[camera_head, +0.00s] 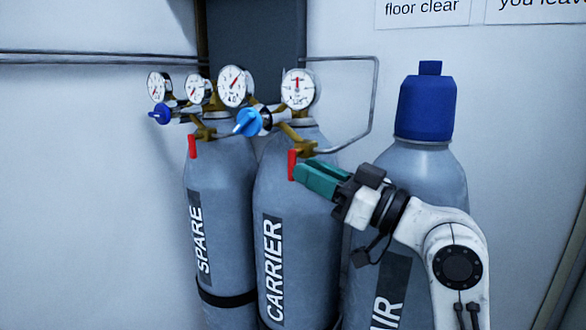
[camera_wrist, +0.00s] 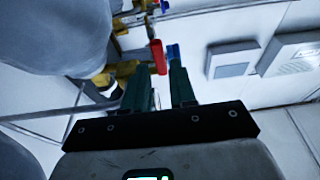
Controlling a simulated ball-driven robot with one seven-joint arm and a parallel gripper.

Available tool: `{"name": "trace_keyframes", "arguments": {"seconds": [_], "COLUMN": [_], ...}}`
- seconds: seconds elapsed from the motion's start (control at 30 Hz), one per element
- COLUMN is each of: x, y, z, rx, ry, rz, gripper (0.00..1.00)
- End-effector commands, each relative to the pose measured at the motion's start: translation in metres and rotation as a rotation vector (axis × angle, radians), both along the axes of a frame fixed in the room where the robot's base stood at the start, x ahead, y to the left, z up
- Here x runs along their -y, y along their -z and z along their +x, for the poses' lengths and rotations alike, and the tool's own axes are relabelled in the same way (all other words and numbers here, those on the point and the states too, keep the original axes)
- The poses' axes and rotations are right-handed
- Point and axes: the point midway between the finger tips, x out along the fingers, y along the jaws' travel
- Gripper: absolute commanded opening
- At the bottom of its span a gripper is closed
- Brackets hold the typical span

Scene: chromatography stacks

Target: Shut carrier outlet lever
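The carrier cylinder (camera_head: 268,225) stands in the middle, grey and lettered CARRIER. Its red outlet lever (camera_head: 292,165) hangs down from the brass outlet fitting below the right gauge. My gripper (camera_head: 299,174) has green fingers and reaches in from the right, its tips right beside the lever. In the wrist view the fingers (camera_wrist: 160,69) stand apart, and the red lever (camera_wrist: 157,54) shows at the gap between their tips. I cannot tell whether the fingers touch it.
The spare cylinder (camera_head: 215,230) with its own red lever (camera_head: 192,146) stands to the left. The air cylinder with a blue cap (camera_head: 427,107) stands to the right, behind my arm. Gauges (camera_head: 298,89), blue knobs (camera_head: 248,122) and a bent pipe (camera_head: 376,95) crowd the space above.

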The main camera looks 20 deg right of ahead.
Motion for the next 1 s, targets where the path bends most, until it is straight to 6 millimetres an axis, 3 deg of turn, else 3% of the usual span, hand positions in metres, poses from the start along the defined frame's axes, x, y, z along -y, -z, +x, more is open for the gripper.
{"name": "trace_keyframes", "arguments": {"seconds": [0.1,0.33,1.0], "x": [0.014,0.027,0.028], "y": [0.008,0.013,0.013], "z": [-0.017,-0.036,-0.038], "rx": [0.001,0.001,0.000], "ry": [0.004,0.002,0.001], "rz": [0.001,0.000,-0.001], "gripper": [0.26,0.26,0.26]}}
